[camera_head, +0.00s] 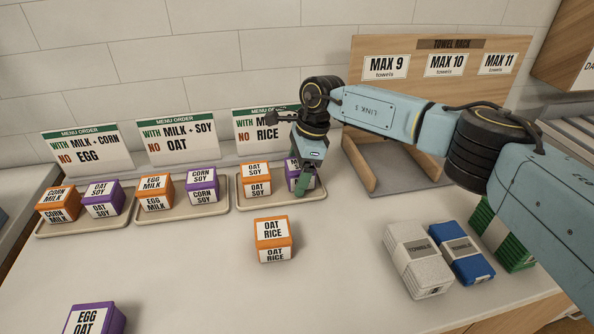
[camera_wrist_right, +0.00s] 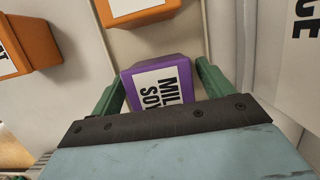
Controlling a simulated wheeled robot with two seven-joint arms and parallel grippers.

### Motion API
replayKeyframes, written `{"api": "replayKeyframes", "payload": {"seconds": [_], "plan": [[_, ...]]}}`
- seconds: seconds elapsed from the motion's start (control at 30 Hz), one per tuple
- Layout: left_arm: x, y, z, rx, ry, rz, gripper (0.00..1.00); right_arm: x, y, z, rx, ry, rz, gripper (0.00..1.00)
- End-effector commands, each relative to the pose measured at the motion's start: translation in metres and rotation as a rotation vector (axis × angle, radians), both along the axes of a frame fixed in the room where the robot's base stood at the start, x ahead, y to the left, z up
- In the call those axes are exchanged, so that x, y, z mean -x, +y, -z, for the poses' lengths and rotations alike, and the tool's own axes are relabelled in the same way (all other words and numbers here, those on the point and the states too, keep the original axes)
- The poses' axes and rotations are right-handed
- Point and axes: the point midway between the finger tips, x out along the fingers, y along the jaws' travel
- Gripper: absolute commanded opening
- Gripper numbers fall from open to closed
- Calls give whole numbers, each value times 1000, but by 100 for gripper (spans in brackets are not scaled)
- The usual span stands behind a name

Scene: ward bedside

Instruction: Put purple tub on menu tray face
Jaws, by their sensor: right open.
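A purple tub labelled MILK SOY, partly cut off in its lettering (camera_wrist_right: 158,82), sits on the right menu tray (camera_head: 272,203), beside an orange OAT SOY tub (camera_head: 255,180). My right gripper (camera_head: 306,188) is over this purple tub and hides much of it in the head view. In the right wrist view its green fingers stand open on either side of the tub (camera_wrist_right: 160,88). Other purple tubs are OAT SOY (camera_head: 101,199) on the left tray (camera_head: 82,227), CORN SOY (camera_head: 202,187) on the middle tray (camera_head: 180,213), and EGG OAT (camera_head: 92,319) at the front left. My left gripper is out of view.
An orange OAT RICE tub (camera_head: 273,239) stands alone on the counter. Menu cards (camera_head: 83,147) stand behind the trays. A wooden towel rack (camera_head: 435,60) is at the back right, with white (camera_head: 418,259) and blue (camera_head: 463,254) towel packs in front. The counter's front middle is clear.

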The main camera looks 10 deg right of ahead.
Motion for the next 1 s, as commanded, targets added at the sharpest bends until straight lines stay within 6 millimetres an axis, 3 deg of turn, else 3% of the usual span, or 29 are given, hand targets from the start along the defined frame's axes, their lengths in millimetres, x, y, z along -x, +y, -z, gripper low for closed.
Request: {"api": "replayKeyframes", "payload": {"seconds": [0.27,0.7,1.0], "plan": [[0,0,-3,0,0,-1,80,-1,-2,-10,-1,-2,1,80],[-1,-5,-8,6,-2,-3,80,0,-25,-95,-1,-2,1,80],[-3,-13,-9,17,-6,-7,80,0,-32,-119,0,0,0,80]]}}
